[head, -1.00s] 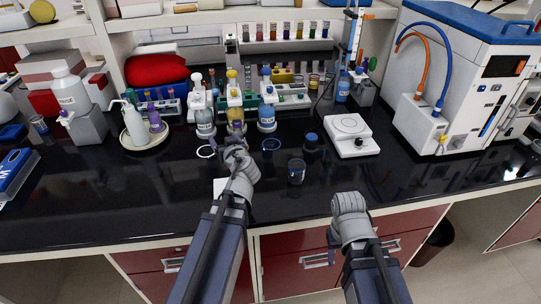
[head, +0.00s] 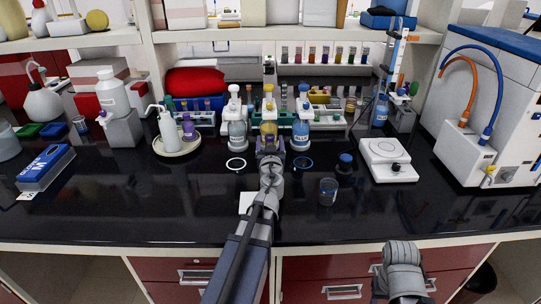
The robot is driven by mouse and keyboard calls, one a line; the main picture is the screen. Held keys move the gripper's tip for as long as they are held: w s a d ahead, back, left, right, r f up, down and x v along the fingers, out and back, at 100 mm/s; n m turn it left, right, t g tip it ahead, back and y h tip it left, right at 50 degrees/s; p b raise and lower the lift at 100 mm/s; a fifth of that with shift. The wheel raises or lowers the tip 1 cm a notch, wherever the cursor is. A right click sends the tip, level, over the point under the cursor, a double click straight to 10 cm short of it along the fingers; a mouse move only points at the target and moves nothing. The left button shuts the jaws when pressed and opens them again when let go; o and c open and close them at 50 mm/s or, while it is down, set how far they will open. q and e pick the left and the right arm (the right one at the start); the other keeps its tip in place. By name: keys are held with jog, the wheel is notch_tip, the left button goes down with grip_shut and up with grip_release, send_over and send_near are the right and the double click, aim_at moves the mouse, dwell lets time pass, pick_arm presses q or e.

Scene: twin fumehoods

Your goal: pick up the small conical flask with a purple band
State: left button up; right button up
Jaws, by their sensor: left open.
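I cannot pick out a conical flask with a purple band for certain; one may be hidden behind my left gripper. My left gripper (head: 270,146) is open, pointing away from me over the middle of the bench. It overlaps the front of a bottle with yellow contents (head: 269,127), and I cannot tell whether it touches anything. A small purple bottle (head: 188,128) stands on the round tray at the left, well away from the gripper. My right arm ends in a grey rounded link at the lower right, and its gripper does not show.
The round tray (head: 176,151) is left.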

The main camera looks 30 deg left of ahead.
aim_at(269, 134)
pick_arm(q)
jog(key=shift+x, duration=2.6)
grip_shut()
